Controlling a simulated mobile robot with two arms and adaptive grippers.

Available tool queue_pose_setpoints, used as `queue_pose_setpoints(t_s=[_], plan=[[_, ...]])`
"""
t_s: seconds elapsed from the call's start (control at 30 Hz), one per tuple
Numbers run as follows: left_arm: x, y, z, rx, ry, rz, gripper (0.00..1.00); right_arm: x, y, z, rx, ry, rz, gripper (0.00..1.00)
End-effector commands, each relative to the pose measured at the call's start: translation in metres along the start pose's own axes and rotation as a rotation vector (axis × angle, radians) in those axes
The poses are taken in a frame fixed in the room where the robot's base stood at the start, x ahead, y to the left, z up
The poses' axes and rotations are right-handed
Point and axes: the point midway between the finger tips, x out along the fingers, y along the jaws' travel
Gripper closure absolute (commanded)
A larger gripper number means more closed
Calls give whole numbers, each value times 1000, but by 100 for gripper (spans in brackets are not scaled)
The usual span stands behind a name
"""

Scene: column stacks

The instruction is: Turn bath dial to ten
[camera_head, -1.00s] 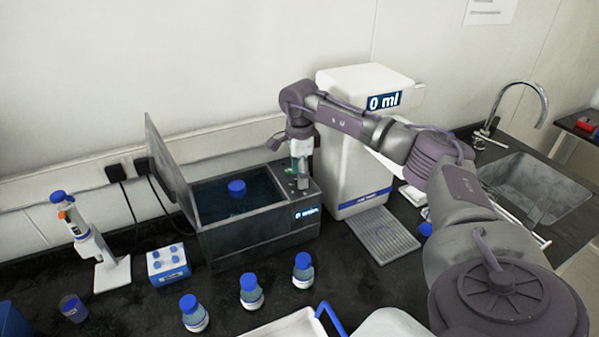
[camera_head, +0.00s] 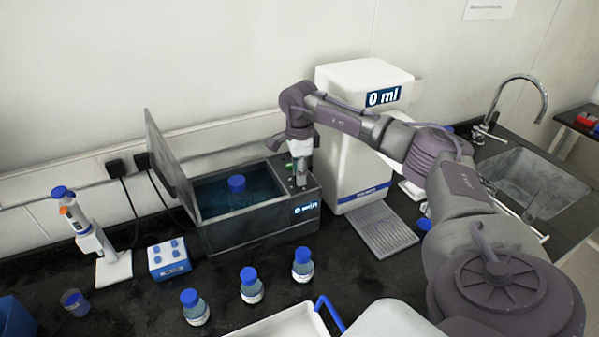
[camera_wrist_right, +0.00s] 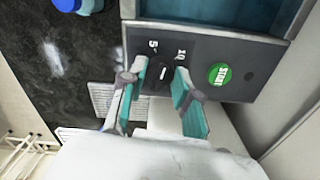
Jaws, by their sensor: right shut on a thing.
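The grey water bath (camera_head: 250,235) stands on the counter with its lid raised at the left and its display (camera_head: 306,209) reading 0 min. A bottle with a blue cap (camera_head: 237,190) stands in its water. In the right wrist view, the black bath dial (camera_wrist_right: 158,79) sits on the control panel beside the labels 5 and 10 and a green START button (camera_wrist_right: 220,73). My right gripper (camera_wrist_right: 160,85) is shut on the dial, one teal-padded finger on each side. It shows small in the head view (camera_head: 301,178). My left gripper is not in view.
A white dispenser (camera_head: 355,130) reading 0 ml stands right of the bath, with a ridged tray (camera_head: 382,232) before it. Several blue-capped bottles (camera_head: 250,286) stand in front. A pipette on a stand (camera_head: 85,235) and a small blue rack (camera_head: 168,259) are at left. A sink (camera_head: 530,185) is at right.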

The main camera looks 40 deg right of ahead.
Motion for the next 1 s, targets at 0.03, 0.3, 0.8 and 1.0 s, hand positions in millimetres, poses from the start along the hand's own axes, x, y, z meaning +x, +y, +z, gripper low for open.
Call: queue_pose_setpoints(t_s=[0.03,0.3,0.8,1.0], plan=[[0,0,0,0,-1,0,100,0,0,0,9,0,0,100],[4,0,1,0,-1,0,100,0,0,0,136,0,0,100],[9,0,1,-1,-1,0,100,-1,-1,0,512,-1,-2,100],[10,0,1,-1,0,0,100,-1,-1,0,610,-1,-3,100]])
